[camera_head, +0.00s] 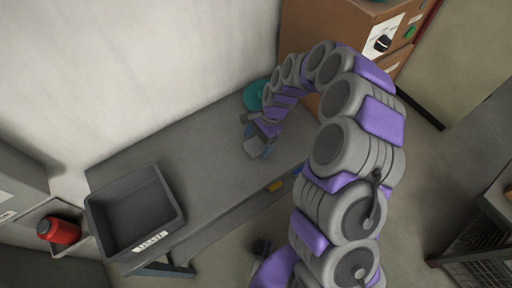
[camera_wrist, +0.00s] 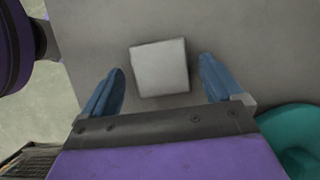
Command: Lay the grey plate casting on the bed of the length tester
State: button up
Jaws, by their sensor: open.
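The grey plate casting appears as a pale grey, nearly square flat piece (camera_wrist: 160,68) on the grey bench top in the wrist view. It also shows in the head view (camera_head: 253,147), partly beside my gripper. My gripper (camera_wrist: 163,77) is open, with one blue finger to the left of the plate and one to the right. A gap shows on each side, and the plate is not held. The height of the fingers above the bench is hard to tell. I cannot pick out the length tester or its bed in either view.
The grey bench (camera_head: 215,140) is mostly bare. An empty dark bin (camera_head: 177,220) stands at its left end. A teal round object (camera_head: 253,95) lies at the back, also close to my right finger in the wrist view (camera_wrist: 292,135).

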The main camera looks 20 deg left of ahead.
jog(key=shift+s+a+f, duration=0.15)
jog(key=shift+a+f, duration=0.15)
jog(key=shift+a, duration=0.3)
jog(key=shift+c, duration=0.2)
jog(key=shift+d+r, duration=0.1)
jog(key=shift+d, duration=0.45)
jog(key=c, duration=0.6)
jog(key=shift+a, duration=0.25)
jog(key=c, duration=0.6)
jog(key=shift+c, duration=0.8)
